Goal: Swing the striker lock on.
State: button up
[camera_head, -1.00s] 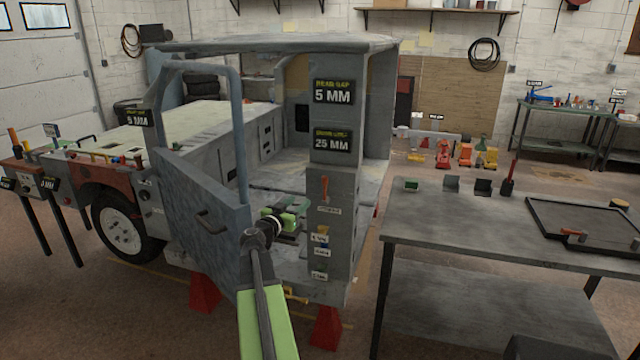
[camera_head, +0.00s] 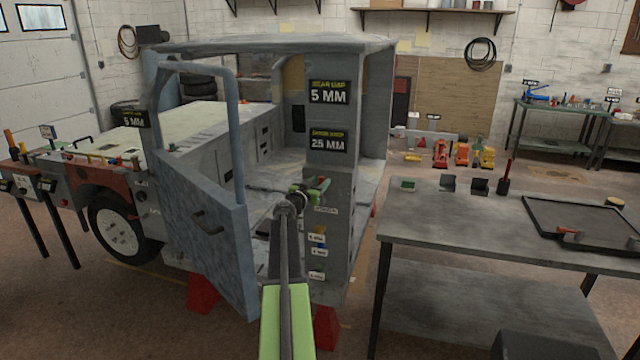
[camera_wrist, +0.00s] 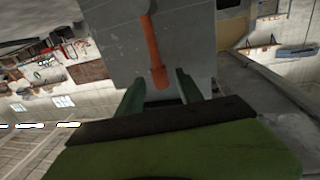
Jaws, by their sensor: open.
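The striker lock looks to be the orange lever (camera_wrist: 154,50) on the grey door pillar. In the wrist view it hangs down from a pivot near the top edge, and its rounded lower end lies between my open green fingers. My gripper (camera_wrist: 160,78) is open; I cannot tell whether the fingers touch the lever. In the head view my gripper (camera_head: 309,190) is at the pillar's front face, and only a bit of the orange lever (camera_head: 323,184) shows beside it. A small label (camera_head: 326,210) sits below the lever. The pillar (camera_head: 332,167) is upright.
The blue door (camera_head: 205,225) stands open just left of my arm. Signs reading 5 MM (camera_head: 329,92) and 25 MM (camera_head: 329,140) are above the lever. A grey workbench (camera_head: 480,225) with a black tray (camera_head: 585,225) stands to the right.

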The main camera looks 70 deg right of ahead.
jog(key=shift+d, duration=0.5)
jog(key=shift+c, duration=0.4)
grip_shut()
dwell(0.6)
